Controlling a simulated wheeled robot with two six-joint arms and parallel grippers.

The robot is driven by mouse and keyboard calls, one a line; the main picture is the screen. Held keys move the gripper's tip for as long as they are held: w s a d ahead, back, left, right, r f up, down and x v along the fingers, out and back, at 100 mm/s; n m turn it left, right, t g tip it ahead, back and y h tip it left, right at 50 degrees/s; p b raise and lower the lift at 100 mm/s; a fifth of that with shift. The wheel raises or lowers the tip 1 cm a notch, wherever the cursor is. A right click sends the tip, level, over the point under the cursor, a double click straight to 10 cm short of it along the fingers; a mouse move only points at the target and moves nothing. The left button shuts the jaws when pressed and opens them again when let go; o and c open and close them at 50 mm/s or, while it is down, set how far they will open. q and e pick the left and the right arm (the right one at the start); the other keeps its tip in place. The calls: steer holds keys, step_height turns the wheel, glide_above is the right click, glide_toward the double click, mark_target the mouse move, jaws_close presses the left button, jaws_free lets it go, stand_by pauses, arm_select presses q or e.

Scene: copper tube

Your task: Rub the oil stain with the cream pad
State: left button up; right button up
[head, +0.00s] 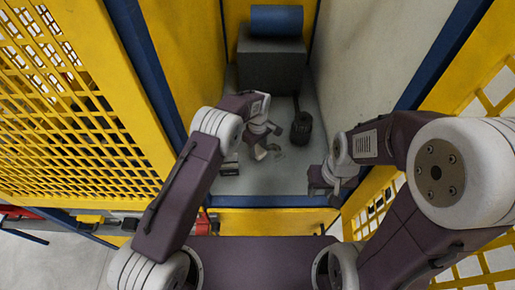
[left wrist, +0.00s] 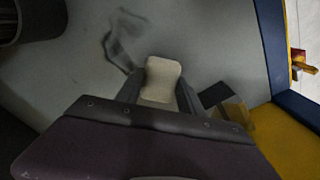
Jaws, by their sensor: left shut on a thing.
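The cream pad (left wrist: 161,80) is between the two fingers of my left gripper (left wrist: 160,88), which is shut on it. The oil stain (left wrist: 120,45) is a dark, looping smear on the grey surface, just beyond and left of the pad in the left wrist view. Whether the pad touches the surface is not clear. In the head view my left gripper (head: 264,150) is low over the grey floor of the bay, and the pad is hard to make out there. My right gripper (head: 323,184) is at the bay's front right, small and dark, with its fingers unclear.
A dark cylindrical thing (head: 301,128) stands right of my left gripper. A small dark block (head: 230,168) lies to its left. Behind, a grey box (head: 272,66) carries a blue roll (head: 276,20). Yellow and grey walls enclose the bay.

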arm_select(q)
steer(key=shift+w, duration=0.1)
steer(key=shift+f, duration=0.15)
steer(key=shift+f+b, duration=0.3)
steer(key=shift+b, duration=0.05)
steer(key=shift+f+b, duration=0.45)
steer(key=shift+f, duration=0.15)
